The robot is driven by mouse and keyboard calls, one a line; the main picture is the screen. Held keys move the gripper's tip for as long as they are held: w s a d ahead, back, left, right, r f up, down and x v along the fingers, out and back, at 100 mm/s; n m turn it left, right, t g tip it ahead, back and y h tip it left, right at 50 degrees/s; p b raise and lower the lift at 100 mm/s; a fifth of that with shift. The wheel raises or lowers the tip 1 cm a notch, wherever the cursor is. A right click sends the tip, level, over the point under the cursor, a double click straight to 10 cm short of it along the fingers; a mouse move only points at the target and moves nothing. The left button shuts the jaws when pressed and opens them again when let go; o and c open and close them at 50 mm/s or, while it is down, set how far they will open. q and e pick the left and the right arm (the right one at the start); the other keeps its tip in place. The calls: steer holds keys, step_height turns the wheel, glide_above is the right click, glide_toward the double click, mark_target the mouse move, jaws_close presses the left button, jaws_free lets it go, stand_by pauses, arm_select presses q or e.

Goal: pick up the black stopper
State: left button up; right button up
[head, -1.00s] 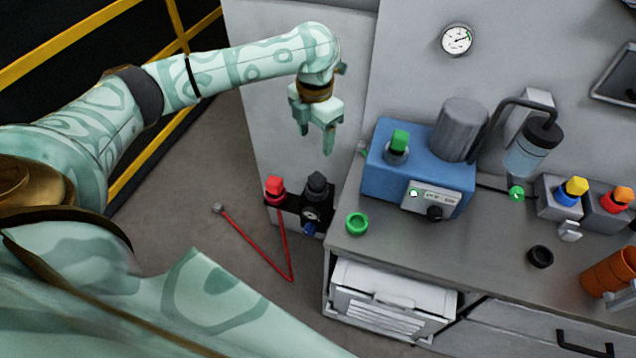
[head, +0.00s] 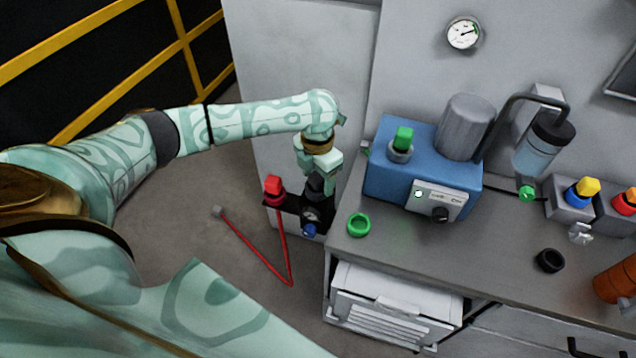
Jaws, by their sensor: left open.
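The black stopper (head: 315,185) stands upright on a small black holder at the left end of the bench, beside a red stopper (head: 273,185). My left gripper (head: 317,186) points down over the black stopper. Its fingers are apart, one on either side of the stopper's upper part as seen from here. I cannot tell whether they touch it. My right gripper is not in view.
The holder carries a small gauge (head: 312,215) and a blue knob (head: 309,230). A green ring (head: 358,225) and a black ring (head: 550,261) lie on the bench (head: 470,245). A blue machine (head: 390,175) stands close right of the gripper.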

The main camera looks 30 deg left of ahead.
arm_select(q)
steer(key=shift+c, duration=0.3)
steer(key=c, duration=1.1)
steer(key=shift+r, duration=0.15)
